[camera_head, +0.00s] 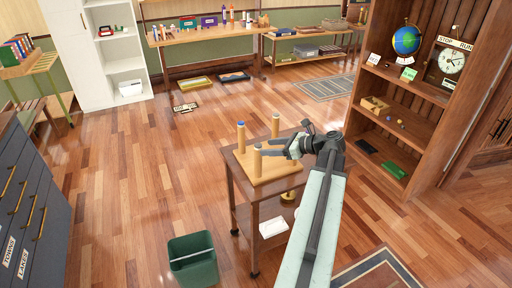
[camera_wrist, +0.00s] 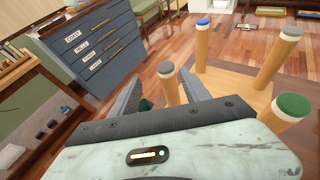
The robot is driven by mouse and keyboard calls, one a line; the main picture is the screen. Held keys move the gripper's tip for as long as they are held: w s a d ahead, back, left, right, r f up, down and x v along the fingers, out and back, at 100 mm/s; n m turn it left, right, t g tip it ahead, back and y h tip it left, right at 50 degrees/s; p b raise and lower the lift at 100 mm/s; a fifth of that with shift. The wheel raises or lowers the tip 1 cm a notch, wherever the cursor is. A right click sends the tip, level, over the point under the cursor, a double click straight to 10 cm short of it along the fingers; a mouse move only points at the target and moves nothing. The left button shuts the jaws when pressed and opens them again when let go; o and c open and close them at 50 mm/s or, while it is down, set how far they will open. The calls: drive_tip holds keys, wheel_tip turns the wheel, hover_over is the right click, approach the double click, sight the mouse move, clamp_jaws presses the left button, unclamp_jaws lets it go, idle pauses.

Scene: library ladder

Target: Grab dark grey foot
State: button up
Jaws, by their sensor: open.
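An upturned wooden stool (camera_head: 262,170) stands on a small table, its round legs pointing up. In the wrist view one leg has a grey foot (camera_wrist: 166,68), one a blue foot (camera_wrist: 202,22), one a brownish-grey foot (camera_wrist: 292,33) and one a green foot (camera_wrist: 292,104). Which grey is the darker is hard to tell. My gripper (camera_head: 276,147) is open and points left across the stool. In the wrist view the leg with the grey foot shows between the two fingers; contact is not visible. My gripper hides part of the stool's right side in the head view.
The small brown table (camera_head: 249,215) holds a white item (camera_head: 273,228) near its front. A green bin (camera_head: 193,262) stands on the floor at front left. A tall wooden shelf (camera_head: 428,135) rises at right, a drawer cabinet (camera_head: 35,215) at left. The floor between is open.

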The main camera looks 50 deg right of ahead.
sight(257, 144)
drive_tip(key=x, duration=0.2)
drive_tip(key=b+x, duration=0.1)
drive_tip(key=x, duration=0.1)
drive_tip(key=d+b+x, duration=0.1)
drive_tip(key=x, duration=0.2)
drive_tip(key=shift+w+d+f, duration=0.1)
clamp_jaws()
wheel_tip(257, 144, up, 4)
drive_tip(key=p, duration=0.3)
drive_tip(key=s+d+p, duration=0.1)
drive_tip(key=s+d, duration=0.2)
drive_tip(key=s, duration=0.4)
drive_tip(key=s+d+r, duration=0.1)
drive_tip(key=s+d, duration=0.2)
drive_tip(key=s, duration=0.4)
drive_tip(key=shift+s+p, duration=0.35)
drive_tip(key=shift+s, duration=0.05)
